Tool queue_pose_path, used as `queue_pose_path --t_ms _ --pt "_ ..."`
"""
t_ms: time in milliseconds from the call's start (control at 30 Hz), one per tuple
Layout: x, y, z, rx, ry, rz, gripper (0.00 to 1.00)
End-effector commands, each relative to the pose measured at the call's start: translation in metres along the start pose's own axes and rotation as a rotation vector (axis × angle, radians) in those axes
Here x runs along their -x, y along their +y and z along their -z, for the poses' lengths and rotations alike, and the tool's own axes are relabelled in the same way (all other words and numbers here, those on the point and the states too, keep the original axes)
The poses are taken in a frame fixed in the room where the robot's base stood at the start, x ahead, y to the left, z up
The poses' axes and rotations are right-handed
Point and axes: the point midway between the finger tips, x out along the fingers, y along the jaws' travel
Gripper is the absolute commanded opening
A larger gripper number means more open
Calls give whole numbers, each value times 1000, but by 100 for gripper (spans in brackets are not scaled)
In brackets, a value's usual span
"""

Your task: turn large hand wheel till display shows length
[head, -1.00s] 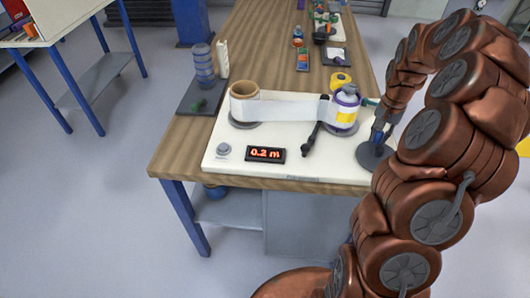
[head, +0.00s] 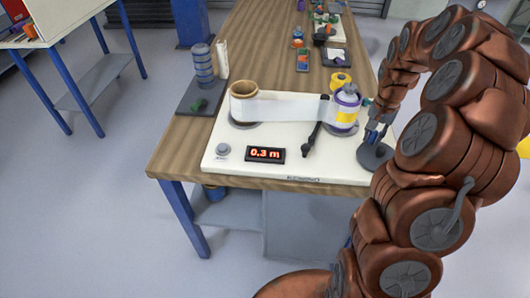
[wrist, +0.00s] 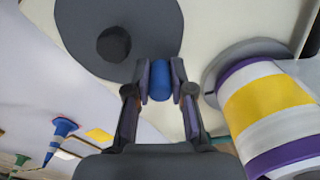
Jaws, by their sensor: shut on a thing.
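The large hand wheel (head: 375,156) is a dark grey disc at the right end of the white machine board (head: 225,165). It also shows in the wrist view (wrist: 75,25), with a black hub. My gripper (wrist: 160,80) is shut on the wheel's blue handle (wrist: 160,82) near the disc's edge. The red display (head: 265,155) reads 0.3 m. A white film (head: 285,107) runs from the brown-cored roll (head: 243,98) on the left to the purple, white and yellow roller (head: 345,108) on the right.
A black lever (head: 311,140) stands between the display and the right roller. A grey knob (head: 223,150) sits left of the display. A yellow roll (head: 341,79) lies behind the right roller. A dark tray with a blue-grey stack (head: 202,65) is at the left.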

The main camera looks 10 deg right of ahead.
Motion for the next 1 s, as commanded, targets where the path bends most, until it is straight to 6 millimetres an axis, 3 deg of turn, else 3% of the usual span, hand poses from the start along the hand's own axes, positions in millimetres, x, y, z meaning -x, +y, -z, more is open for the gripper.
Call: queue_pose_path --t_ms 233,667,1000 --pt "-3 -9 -17 3 -6 0 6" --pt "-1 -10 -20 0 -4 0 6" --pt "-1 -12 -39 1 -3 -1 6"
